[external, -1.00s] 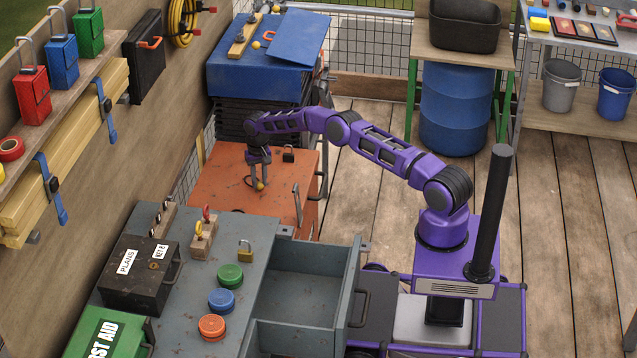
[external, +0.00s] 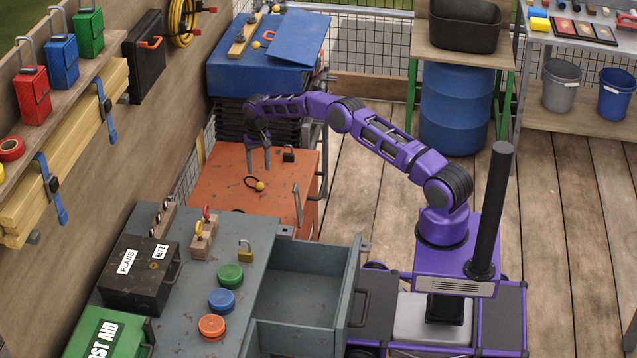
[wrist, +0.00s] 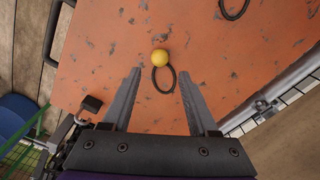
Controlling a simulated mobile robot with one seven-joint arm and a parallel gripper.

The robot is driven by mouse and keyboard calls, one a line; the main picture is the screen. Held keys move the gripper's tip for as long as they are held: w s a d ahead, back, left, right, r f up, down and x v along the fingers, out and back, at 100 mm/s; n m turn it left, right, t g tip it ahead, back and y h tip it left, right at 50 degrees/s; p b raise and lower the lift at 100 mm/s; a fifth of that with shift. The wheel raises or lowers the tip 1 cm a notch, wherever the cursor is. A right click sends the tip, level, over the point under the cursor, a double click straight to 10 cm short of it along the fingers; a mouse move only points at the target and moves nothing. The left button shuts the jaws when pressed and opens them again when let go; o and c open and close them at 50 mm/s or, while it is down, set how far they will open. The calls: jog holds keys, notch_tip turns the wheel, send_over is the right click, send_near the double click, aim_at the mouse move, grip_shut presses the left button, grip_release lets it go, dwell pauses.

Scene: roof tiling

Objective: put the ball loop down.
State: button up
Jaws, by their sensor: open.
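The ball loop, a yellow ball (external: 260,186) with a black cord loop (external: 250,181), lies on the orange top (external: 215,185) of a cabinet. In the wrist view the ball (wrist: 159,56) and its cord loop (wrist: 163,80) lie flat on that surface, ahead of the fingertips. My gripper (external: 259,166) is open and empty above and behind the ball loop, apart from it. The two fingers also show spread in the wrist view (wrist: 160,75).
Another black cord loop (wrist: 234,8) lies at the top of the wrist view. A grey bench with an open drawer (external: 308,285) stands in front. Much of the orange top is clear.

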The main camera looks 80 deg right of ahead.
notch_tip(320, 180, up, 6)
jog(key=shift+f, duration=0.15)
dwell(0.5)
